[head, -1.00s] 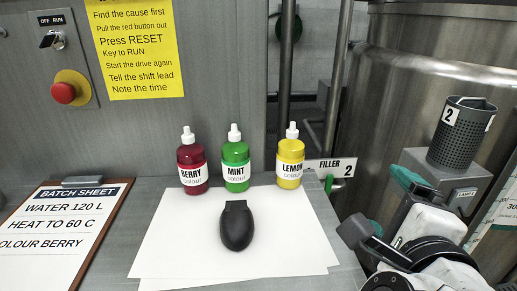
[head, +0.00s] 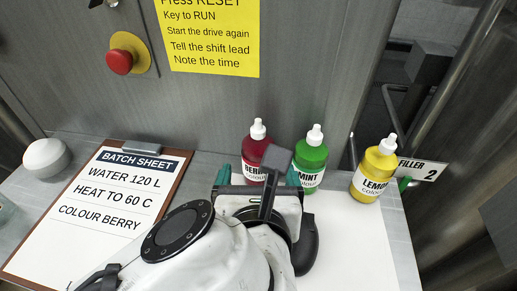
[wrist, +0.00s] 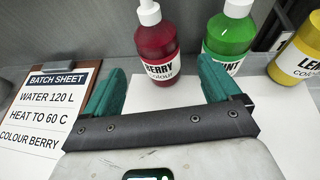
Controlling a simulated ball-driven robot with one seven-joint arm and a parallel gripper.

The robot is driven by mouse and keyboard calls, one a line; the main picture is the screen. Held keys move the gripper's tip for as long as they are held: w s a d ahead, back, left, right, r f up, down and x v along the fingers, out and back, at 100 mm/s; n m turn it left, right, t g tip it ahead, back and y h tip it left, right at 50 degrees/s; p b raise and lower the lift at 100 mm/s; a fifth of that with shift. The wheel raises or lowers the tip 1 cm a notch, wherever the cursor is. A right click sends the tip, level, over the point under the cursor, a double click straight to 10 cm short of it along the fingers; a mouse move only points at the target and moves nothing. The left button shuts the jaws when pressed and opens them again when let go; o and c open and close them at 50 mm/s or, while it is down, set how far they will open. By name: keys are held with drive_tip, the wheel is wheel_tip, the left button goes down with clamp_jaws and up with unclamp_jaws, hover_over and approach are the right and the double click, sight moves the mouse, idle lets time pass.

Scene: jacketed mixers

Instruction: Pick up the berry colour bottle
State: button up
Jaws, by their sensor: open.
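The berry colour bottle (head: 256,148), dark red with a white cap and label, stands upright on the bench against the grey panel. In the head view my gripper hides its lower part; in the wrist view the bottle (wrist: 155,42) shows with its label facing me. My gripper (head: 258,177) is open, its teal fingers apart. In the wrist view the bottle stands just beyond and between the fingertips (wrist: 160,72), with no visible contact. The right finger overlaps the lower front of the green mint bottle (wrist: 229,36) in that view.
The mint bottle (head: 311,155) stands close on the right of the berry bottle. The yellow lemon bottle (head: 374,171) stands farther right. A batch sheet clipboard (head: 100,205) lies left.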

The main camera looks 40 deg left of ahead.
sight(258, 148)
drive_tip(key=shift+p+x, duration=0.95)
drive_tip(key=shift+x, duration=2.95)
drive_tip(key=shift+s, duration=0.1)
drive_tip(key=shift+c, duration=0.4)
drive_tip(key=c, duration=1.1)
drive_tip(key=shift+r, duration=0.1)
drive_tip(key=shift+c, duration=0.2)
drive_tip(key=shift+r+p, duration=0.5)
drive_tip(key=shift+r, duration=0.05)
wheel_tip(258, 148, up, 2)
drive_tip(key=shift+r+p, duration=0.1)
drive_tip(key=shift+p, duration=0.7)
drive_tip(key=s+d+r+p, duration=0.5)
drive_tip(key=s+d+r, duration=0.3)
drive_tip(key=d, duration=0.3)
drive_tip(key=shift+s+r, duration=0.4)
drive_tip(key=shift+r, duration=0.4)
